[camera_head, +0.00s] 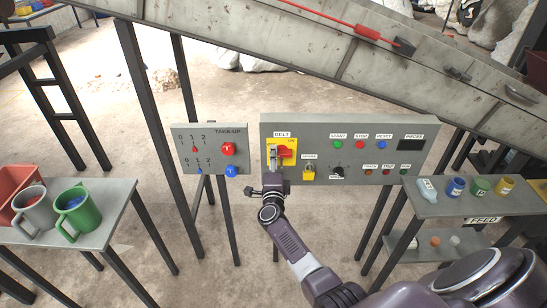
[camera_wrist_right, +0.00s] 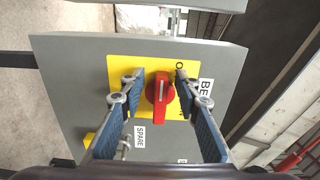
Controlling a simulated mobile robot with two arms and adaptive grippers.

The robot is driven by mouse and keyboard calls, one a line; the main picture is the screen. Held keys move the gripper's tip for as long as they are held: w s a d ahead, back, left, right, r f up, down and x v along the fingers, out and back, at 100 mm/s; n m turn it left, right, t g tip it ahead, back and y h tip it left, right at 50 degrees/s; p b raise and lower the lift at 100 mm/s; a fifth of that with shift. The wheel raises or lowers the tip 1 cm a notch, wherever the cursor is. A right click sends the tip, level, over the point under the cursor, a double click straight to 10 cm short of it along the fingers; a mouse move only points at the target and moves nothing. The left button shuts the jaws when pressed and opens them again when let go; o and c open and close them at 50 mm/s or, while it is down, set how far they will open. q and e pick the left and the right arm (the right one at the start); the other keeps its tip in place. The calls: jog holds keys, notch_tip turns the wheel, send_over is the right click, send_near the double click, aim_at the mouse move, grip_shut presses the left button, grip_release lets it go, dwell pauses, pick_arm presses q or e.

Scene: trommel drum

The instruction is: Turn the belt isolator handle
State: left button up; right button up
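The belt isolator is a red handle (camera_head: 287,153) on a yellow plate under a BELT label, at the left end of the grey panel (camera_head: 350,133). In the right wrist view the red handle (camera_wrist_right: 160,95) is elongated up and down the picture, with a pale line along it. My right gripper (camera_head: 274,156) is in front of the yellow plate and partly hides it. Its fingers (camera_wrist_right: 156,82) are spread, one on each side of the handle, with visible gaps to it. How far the tips are from the plate is hard to tell. My left gripper is not in view.
A yellow padlock (camera_head: 309,173) hangs by the SPARE label, right of the isolator. A TAKE-UP box (camera_head: 211,150) with red and blue knobs stands to the left. A sloping conveyor frame (camera_head: 350,55) crosses above. Side shelves hold mugs (camera_head: 77,211) and small containers (camera_head: 455,187).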

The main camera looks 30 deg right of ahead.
jog(key=shift+s, duration=0.1)
jog(key=v, duration=1.1)
jog(key=shift+s+a, duration=0.3)
